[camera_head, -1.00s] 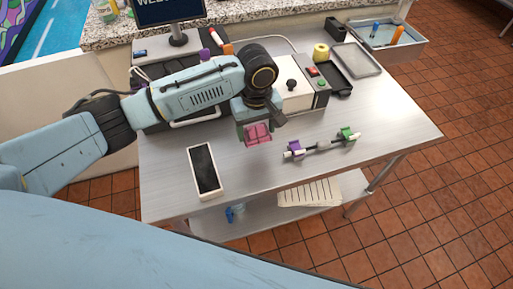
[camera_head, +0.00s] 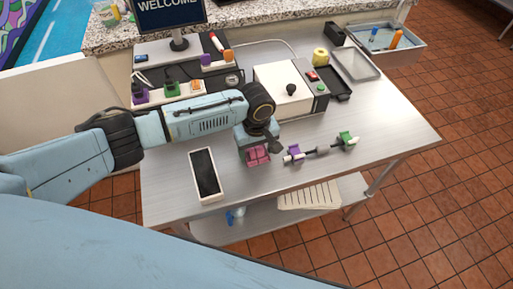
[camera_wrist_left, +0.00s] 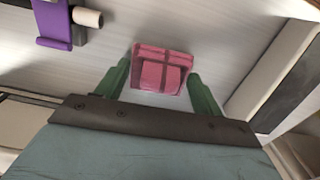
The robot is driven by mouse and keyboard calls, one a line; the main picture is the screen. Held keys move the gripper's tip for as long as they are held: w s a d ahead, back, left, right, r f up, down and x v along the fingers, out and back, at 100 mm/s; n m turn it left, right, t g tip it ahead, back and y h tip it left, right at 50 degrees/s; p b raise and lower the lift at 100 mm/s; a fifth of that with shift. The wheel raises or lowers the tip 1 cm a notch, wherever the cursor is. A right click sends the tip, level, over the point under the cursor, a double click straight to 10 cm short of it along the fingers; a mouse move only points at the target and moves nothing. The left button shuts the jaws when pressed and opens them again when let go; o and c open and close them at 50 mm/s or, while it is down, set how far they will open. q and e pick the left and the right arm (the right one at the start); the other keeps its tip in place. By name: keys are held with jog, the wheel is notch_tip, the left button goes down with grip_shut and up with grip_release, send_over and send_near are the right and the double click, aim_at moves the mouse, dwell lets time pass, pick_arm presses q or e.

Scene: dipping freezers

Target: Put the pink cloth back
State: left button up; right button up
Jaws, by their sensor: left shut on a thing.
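The pink cloth (camera_head: 258,156) is a small folded block. It is between the fingers of my left gripper (camera_head: 257,150), over the front middle of the steel table (camera_head: 175,213). In the left wrist view the pink cloth (camera_wrist_left: 160,70) sits between the two green fingertips of the left gripper (camera_wrist_left: 158,84), which are shut on it. The head view does not clearly show whether the cloth touches the tabletop. My right gripper is not in view.
A white-framed black panel (camera_head: 206,174) lies left of the gripper. A rod with purple and green clips (camera_head: 318,151) lies to its right. Behind stand a white box with a black knob (camera_head: 283,90), a grey tray (camera_head: 357,64) and racks with coloured clips (camera_head: 185,92).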

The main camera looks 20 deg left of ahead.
pick_arm(q)
jog(key=o, duration=1)
jog(key=shift+c, duration=0.2)
